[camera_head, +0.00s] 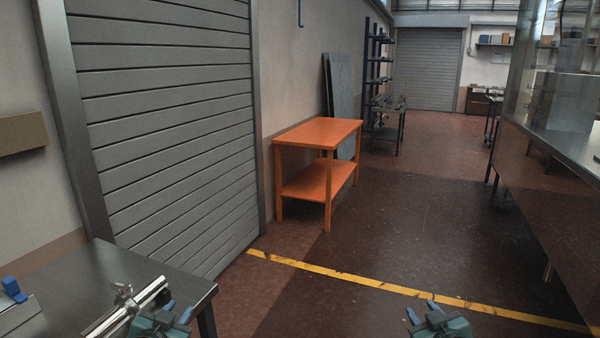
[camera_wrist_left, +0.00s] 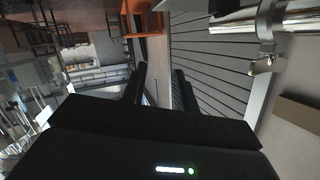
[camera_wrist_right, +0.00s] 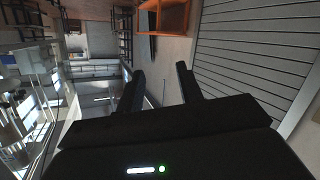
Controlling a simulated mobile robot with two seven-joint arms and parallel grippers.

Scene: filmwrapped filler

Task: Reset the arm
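My left gripper (camera_head: 176,311) is low in the head view, over or beside the right side of a dark table. In the left wrist view its two black fingers (camera_wrist_left: 160,88) stand apart with nothing between them. My right gripper (camera_head: 431,314) is at the bottom of the head view, over open floor. In the right wrist view its fingers (camera_wrist_right: 160,88) are wide apart and empty. Both arms are mostly out of the head view.
The dark table (camera_head: 85,265) at lower left bears a silver metal bar (camera_head: 135,303) close to my left gripper. An orange table (camera_head: 318,134) stands by the wall. A shiny metal cabinet (camera_head: 550,190) is at right. The floor ahead, with a yellow line (camera_head: 385,286), is clear.

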